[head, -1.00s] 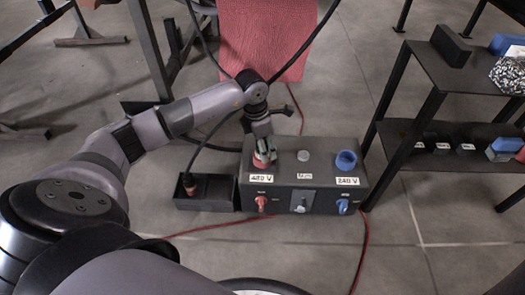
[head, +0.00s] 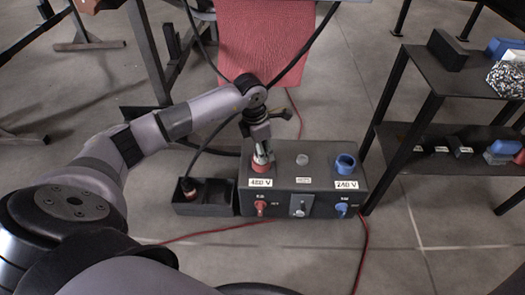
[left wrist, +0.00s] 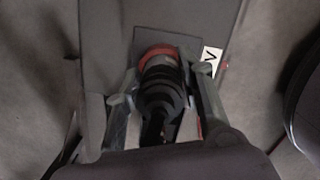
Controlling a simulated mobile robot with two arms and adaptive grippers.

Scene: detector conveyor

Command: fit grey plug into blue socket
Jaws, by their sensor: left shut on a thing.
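The blue socket (head: 346,162) is on the right of the dark box's top, above the 240 V label, and looks empty. My left gripper (head: 262,152) is at the red socket (head: 259,164) on the left of the box, above the 480 V label. In the left wrist view the gripper (left wrist: 160,102) is shut on the grey plug (left wrist: 160,90), a dark ribbed body with a grey band. The red ring (left wrist: 157,51) shows just beyond the plug's end. Whether the plug sits in the red socket or just above it, I cannot tell. My right gripper is not in view.
A dark bin (head: 214,209) left of the box holds a red-ended plug (head: 188,186) with a black cable. The box (head: 318,177) has red, grey and blue front switches. A black shelf (head: 408,165) stands close on the right. A red cable crosses the floor.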

